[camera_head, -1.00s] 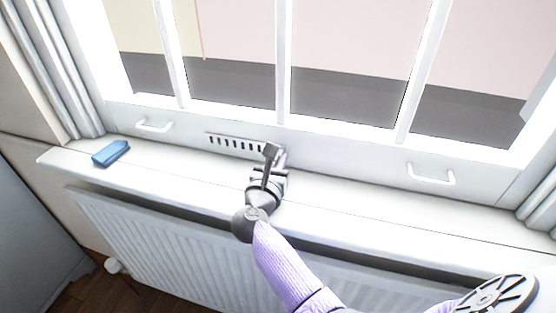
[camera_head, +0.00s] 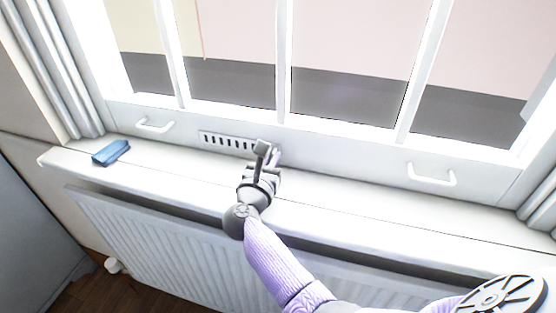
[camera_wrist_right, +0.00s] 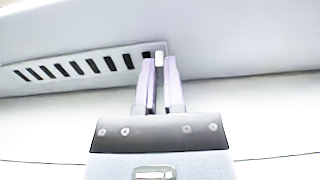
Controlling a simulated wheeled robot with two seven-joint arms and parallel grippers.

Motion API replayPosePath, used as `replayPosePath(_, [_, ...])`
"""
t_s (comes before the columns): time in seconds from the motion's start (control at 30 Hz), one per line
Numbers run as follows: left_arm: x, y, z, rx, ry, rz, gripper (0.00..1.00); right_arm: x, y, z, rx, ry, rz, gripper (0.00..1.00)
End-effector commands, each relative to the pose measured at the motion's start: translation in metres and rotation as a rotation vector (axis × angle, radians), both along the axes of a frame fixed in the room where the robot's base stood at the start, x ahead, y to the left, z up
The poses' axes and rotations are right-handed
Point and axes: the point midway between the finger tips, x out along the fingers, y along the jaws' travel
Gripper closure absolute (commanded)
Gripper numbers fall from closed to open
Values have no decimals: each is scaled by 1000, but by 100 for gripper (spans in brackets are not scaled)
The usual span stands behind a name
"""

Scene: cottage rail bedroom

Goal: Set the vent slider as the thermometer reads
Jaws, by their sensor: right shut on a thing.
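The vent slider is a white slotted plate (camera_head: 222,135) with a row of dark slots, low on the window frame just above the sill. My right gripper (camera_head: 264,150) is at the plate's right end, its arm reaching in over the sill. In the right wrist view, my right gripper (camera_wrist_right: 158,62) is shut on a small pale knob (camera_wrist_right: 159,56) at the right end of the slotted plate (camera_wrist_right: 85,67). In that view the slots show dark. No thermometer can be made out in either view. My left gripper is not in view.
A blue block-like object (camera_head: 110,153) lies at the left of the white sill (camera_head: 345,213). White handles (camera_head: 154,126) (camera_head: 431,176) stick out from the window frame on both sides. A ribbed radiator (camera_head: 155,238) stands below the sill. Curtains hang at both edges.

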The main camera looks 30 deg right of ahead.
Motion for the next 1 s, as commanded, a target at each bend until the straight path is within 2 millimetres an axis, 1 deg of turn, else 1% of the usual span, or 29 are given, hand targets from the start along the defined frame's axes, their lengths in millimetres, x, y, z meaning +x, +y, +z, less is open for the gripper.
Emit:
replayPosePath(0.03, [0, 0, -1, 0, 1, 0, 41, 3, 3, -1, 2, 1, 6, 100])
replayPosePath(0.23, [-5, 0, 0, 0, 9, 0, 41, 3, 3, -1, 1, 1, 8, 100])
replayPosePath(0.27, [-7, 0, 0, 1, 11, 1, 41, 3, 3, 0, 1, 1, 8, 83])
replayPosePath(0.3, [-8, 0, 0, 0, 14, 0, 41, 3, 3, 0, 1, 0, 8, 75])
replayPosePath(0.37, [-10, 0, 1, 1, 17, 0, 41, 3, 3, 0, 1, 0, 7, 62])
replayPosePath(0.4, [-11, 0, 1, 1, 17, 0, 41, 3, 3, 0, 1, 1, 7, 53])
replayPosePath(0.67, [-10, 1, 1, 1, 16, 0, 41, 2, 3, 0, 0, 0, 6, 53])
replayPosePath(0.73, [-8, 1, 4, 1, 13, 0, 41, -2, 7, 1, 0, 1, 6, 53])
replayPosePath(0.83, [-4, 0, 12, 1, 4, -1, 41, -16, 24, 3, 3, 1, 8, 53])
replayPosePath(1.0, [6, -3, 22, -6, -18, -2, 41, -44, 57, 2, 2, 1, 8, 53])
